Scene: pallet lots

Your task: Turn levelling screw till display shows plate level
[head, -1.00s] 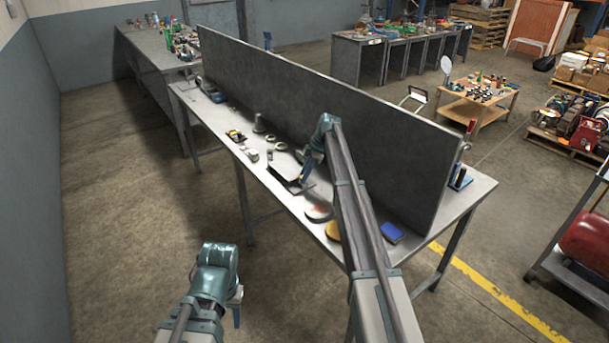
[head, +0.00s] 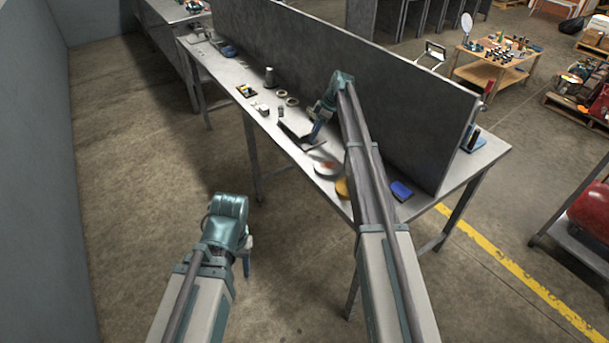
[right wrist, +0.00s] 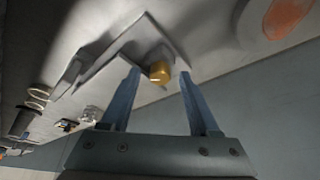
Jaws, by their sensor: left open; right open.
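A flat dark grey plate (head: 312,142) lies on the long bench; its pale underside-like outline and raised edge show in the right wrist view (right wrist: 125,57). A small brass screw (right wrist: 160,66) stands by the plate, between and just beyond my right fingertips. My right gripper (head: 315,136) is over the plate, fingers apart on either side of the screw, with no clear contact. In the head view my right gripper hides the screw. My left gripper (head: 247,265) is empty and low, away from the bench, over the floor. I cannot make out a display reading.
A tall grey panel (head: 400,115) runs along the bench behind my right arm. Floor left of the bench is clear.

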